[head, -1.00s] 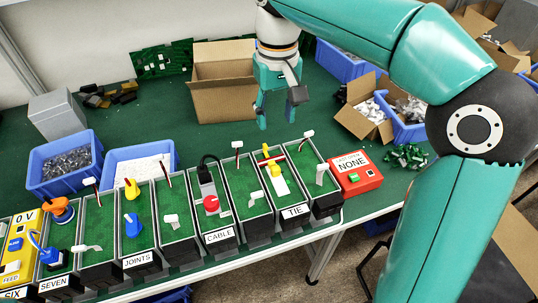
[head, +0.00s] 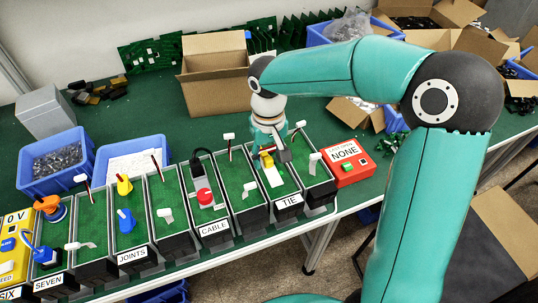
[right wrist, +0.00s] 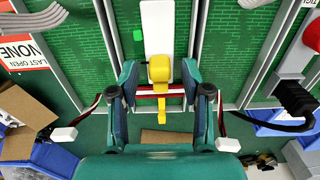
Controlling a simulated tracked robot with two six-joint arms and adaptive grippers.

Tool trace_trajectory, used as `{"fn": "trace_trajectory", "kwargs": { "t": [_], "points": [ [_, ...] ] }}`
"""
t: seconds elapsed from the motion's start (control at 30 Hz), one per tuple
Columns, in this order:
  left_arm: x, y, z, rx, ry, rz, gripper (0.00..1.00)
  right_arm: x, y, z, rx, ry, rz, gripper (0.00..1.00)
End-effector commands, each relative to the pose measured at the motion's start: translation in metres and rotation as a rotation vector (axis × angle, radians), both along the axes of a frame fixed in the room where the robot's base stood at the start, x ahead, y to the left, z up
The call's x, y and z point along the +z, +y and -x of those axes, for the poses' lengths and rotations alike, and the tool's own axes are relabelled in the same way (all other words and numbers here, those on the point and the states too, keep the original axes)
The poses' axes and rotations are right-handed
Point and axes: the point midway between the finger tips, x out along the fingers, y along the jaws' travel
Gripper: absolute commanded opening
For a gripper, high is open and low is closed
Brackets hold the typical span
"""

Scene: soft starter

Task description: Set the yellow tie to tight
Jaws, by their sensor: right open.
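The yellow tie (head: 266,159) is a small yellow piece at the back of the green compartment labelled TIE (head: 289,201), at the upper end of a white strip (head: 272,176). In the right wrist view the yellow tie (right wrist: 160,72) has a thick head and a thin tail over a red and white cable bundle. My right gripper (head: 270,148) is at the back of this compartment. In the right wrist view its two open fingers (right wrist: 163,100) stand on either side of the tie's tail, apart from it. My left gripper is not in view.
A red box reading NONE (head: 348,162) stands right of the row. The CABLE compartment (head: 214,228) with a red knob is to the left. A cardboard box (head: 216,80) stands behind.

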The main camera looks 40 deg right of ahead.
Motion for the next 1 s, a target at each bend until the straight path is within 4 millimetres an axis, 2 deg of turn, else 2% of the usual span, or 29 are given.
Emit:
{"fn": "trace_trajectory", "kwargs": {
  "t": [0.37,0.63,1.0],
  "points": [
    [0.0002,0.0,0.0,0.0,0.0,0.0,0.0,-0.0048,-0.0001,0.0002,-0.001,0.0,0.0,0.46],
    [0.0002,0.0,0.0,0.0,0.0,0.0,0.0,-0.0046,-0.0001,0.0002,-0.001,0.0,0.0,0.01],
    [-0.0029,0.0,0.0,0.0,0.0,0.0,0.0,-0.0054,0.0008,0.0038,0.0,0.0,0.0,0.0]
  ]
}}
